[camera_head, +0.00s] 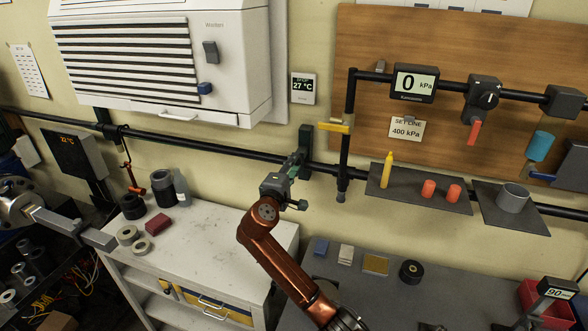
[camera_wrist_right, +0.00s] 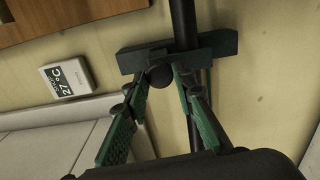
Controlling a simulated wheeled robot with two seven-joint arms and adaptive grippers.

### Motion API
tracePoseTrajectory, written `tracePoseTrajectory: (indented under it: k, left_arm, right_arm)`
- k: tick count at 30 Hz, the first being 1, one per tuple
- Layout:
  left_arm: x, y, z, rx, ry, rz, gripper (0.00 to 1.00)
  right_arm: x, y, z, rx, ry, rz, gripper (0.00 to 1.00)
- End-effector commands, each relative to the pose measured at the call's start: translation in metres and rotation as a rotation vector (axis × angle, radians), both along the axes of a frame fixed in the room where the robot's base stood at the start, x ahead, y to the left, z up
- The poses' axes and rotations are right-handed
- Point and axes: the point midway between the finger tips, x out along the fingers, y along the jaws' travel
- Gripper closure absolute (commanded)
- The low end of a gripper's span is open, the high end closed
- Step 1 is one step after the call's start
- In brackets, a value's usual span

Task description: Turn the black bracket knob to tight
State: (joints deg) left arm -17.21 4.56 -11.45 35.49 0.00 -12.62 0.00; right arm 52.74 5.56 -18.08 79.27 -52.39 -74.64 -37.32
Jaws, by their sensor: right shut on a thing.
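The dark green bracket (camera_head: 305,138) sits on the black wall pipe in the middle of the head view. It also shows at the top of the right wrist view (camera_wrist_right: 222,47). Its round black knob (camera_wrist_right: 160,75) faces the wrist camera. My right gripper (camera_head: 298,160) reaches up to the bracket on its copper-coloured arm. In the right wrist view its green-padded fingers (camera_wrist_right: 162,80) stand on both sides of the knob, with the tips closed on it. The knob is mostly hidden by the fingers in the head view.
A black pipe (camera_head: 230,148) runs along the wall past the bracket. A vertical pipe with a yellow-handled valve (camera_head: 336,127) stands close right. A white cabinet (camera_head: 175,60) hangs upper left. A white bench (camera_head: 200,245) and a grey bench (camera_head: 450,275) lie below.

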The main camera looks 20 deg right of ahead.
Motion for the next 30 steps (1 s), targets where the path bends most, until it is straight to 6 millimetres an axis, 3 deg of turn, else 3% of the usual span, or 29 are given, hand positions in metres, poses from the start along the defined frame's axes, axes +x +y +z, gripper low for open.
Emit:
tracePoseTrajectory:
  k: [15, 30]
  left_arm:
    - [-0.004, 0.0, -0.028, 0.0, 0.006, 0.0, 0.6]
    - [-0.005, 0.0, -0.035, 0.0, 0.008, 0.0, 0.6]
  right_arm:
    - [0.0, 0.0, -0.002, 0.352, -0.235, 0.001, 1.0]
    - [0.0, 0.0, 0.0, 0.471, -0.317, 0.001, 1.0]
